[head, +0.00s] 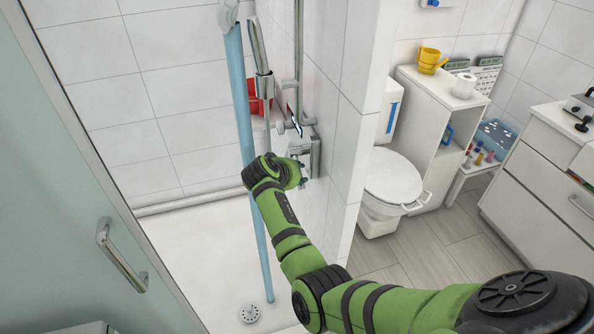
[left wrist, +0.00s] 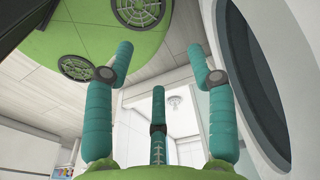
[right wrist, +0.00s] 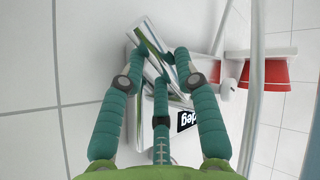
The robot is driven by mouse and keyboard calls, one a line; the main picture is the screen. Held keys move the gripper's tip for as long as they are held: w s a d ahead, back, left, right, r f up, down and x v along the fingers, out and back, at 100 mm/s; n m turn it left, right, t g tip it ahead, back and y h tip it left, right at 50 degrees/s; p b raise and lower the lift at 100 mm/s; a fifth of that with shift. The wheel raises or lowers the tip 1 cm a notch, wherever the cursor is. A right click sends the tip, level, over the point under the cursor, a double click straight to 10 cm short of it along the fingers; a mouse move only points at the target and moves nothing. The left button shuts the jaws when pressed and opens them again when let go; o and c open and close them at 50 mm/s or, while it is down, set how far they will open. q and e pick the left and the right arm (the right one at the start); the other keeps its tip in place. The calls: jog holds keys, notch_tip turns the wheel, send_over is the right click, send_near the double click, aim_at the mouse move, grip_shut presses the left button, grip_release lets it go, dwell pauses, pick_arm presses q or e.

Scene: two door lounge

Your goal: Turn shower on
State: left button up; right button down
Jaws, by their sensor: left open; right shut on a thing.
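The chrome shower mixer (head: 314,152) is on the white tiled wall at the right side of the shower. My right gripper (head: 301,176) is at its front, with the fingers mostly hidden by my wrist. In the right wrist view, the fingertips of my right gripper (right wrist: 160,62) are closed around a shiny chrome lever (right wrist: 151,36) of the mixer. No running water shows. My left gripper (left wrist: 160,68) appears in the left wrist view with its fingers spread and empty, away from the shower; the head view does not show it.
A light blue vertical bar (head: 244,130) and a shower hose hang beside my right arm. A red bucket (head: 258,98) is behind them. The tiled partition (head: 347,130) separates the shower from the toilet (head: 393,178). A glass door with a handle (head: 121,258) stands left.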

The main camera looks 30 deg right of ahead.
pick_arm(q)
jog(key=shift+s+a, duration=0.2)
jog(key=shift+s, duration=0.15)
jog(key=shift+a, duration=0.15)
pick_arm(e)
jog(key=c, duration=0.9)
grip_release()
pick_arm(q)
jog(key=shift+w, duration=0.1)
jog(key=shift+w, duration=0.1)
pick_arm(e)
jog(key=v, duration=0.7)
jog(key=shift+a+r, duration=0.15)
jog(key=shift+r, duration=0.05)
